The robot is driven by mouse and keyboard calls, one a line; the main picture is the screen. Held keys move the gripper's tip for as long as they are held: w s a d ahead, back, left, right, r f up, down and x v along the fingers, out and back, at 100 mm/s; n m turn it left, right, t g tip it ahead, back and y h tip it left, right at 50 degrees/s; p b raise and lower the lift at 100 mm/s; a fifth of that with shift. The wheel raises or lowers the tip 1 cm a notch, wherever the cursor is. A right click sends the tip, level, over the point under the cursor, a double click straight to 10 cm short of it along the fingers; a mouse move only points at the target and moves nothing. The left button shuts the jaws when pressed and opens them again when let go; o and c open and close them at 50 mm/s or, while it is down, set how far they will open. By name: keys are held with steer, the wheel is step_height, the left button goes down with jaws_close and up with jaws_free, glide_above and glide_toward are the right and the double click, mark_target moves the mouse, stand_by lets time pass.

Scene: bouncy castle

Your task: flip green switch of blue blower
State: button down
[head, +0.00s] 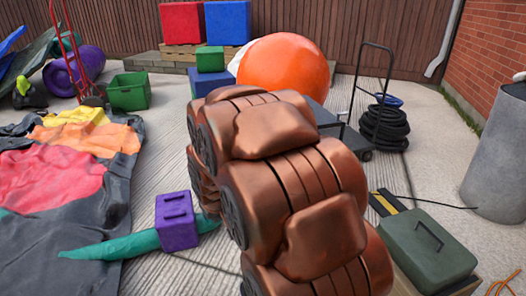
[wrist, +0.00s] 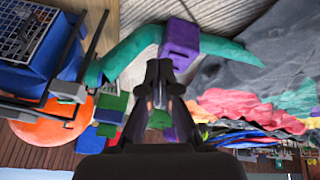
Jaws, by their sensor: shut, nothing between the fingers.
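A blue box-shaped body with a metal grille, apparently the blue blower (wrist: 40,58), is at the upper left of the wrist view and cut off by the frame edge. I cannot make out a green switch on it. In the head view my copper-coloured arm fills the middle and I cannot make out the blower. My gripper (wrist: 159,68) is in the middle of the wrist view, shut and empty, its fingertips together. It is to the right of the blue body in that picture and apart from it. The head view does not show my gripper.
A purple block (head: 176,222) sits by a teal tube (head: 125,245) at the lower left. A deflated castle (head: 60,180) covers the left ground. An orange ball (head: 285,72) and a hand cart (head: 352,140) stand behind my arm. A green toolbox (head: 428,250) is at right.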

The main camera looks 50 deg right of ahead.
steer(key=w+d+f+t+h+b, duration=0.15)
steer(key=w+d+t, duration=0.25)
steer(key=w+d, duration=0.5)
steer(key=w+d+t+h+b, duration=0.2)
steer(key=w+d+t, duration=0.25)
steer(key=d, duration=0.85)
steer(key=s+d+m+t+h+b, duration=0.1)
steer(key=s+d+t+h+b, duration=0.1)
steer(key=d+t, duration=0.4)
steer(key=s+d+h, duration=0.1)
steer(key=d, duration=0.4)
steer(key=shift+s+d+r+t, duration=0.3)
steer(key=shift+s+d+t, duration=0.05)
steer(key=shift+s, duration=0.05)
steer(key=shift+w, duration=0.1)
steer(key=b+x, duration=0.4)
steer(key=x, duration=0.5)
steer(key=shift+w+d, duration=0.2)
steer(key=shift+w, duration=0.15)
steer(key=shift+s+d+f+b, duration=0.15)
steer(key=shift+f+b, duration=0.15)
steer(key=shift+f, duration=0.3)
steer(key=shift+d+f+b, duration=0.1)
steer(key=shift+f+b, duration=0.2)
steer(key=shift+f, duration=0.3)
steer(key=shift+d+f+b, duration=0.1)
steer(key=shift+f+b, duration=0.2)
steer(key=shift+f, duration=0.35)
